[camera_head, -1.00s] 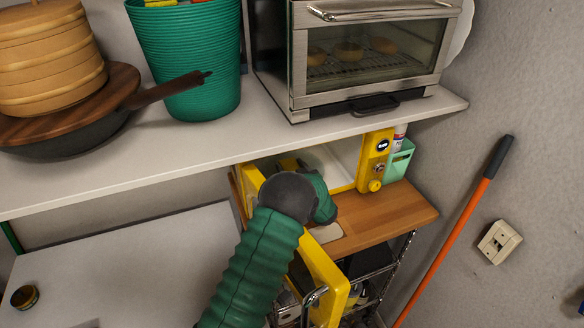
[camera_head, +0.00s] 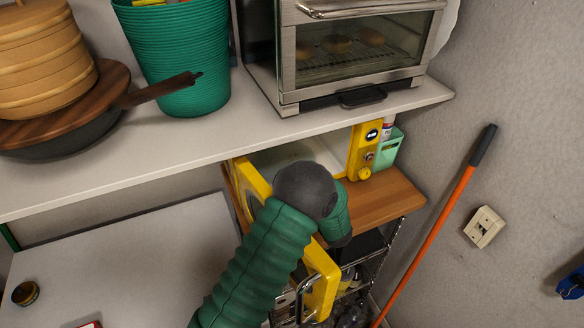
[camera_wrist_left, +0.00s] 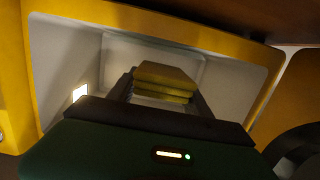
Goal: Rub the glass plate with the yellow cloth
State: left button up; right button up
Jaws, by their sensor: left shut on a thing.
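The yellow cloth (camera_wrist_left: 165,76), a folded stack of layers, is between the dark fingers of my left gripper (camera_wrist_left: 163,98), which is shut on it. In the left wrist view it stands before the pale, open cavity of a yellow microwave (camera_wrist_left: 72,62). In the head view the microwave (camera_head: 364,150) sits under the shelf with its yellow door (camera_head: 321,285) swung open. My green left arm crosses in front of it and hides the gripper and cloth there. My right gripper is not in view.
The white shelf (camera_head: 150,160) overhangs the microwave closely and bears a toaster oven (camera_head: 355,50), a green basket (camera_head: 175,60) and a pan with bamboo steamers. A wooden top (camera_head: 385,198) carries the microwave. An orange pole (camera_head: 440,225) leans at the right wall.

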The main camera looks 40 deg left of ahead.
pick_arm(q)
jog(key=f+p+v, duration=0.1)
jog(key=v, duration=0.9)
jog(key=shift+d+f, duration=0.25)
jog(key=shift+d, duration=0.05)
jog(key=shift+s+f, duration=0.15)
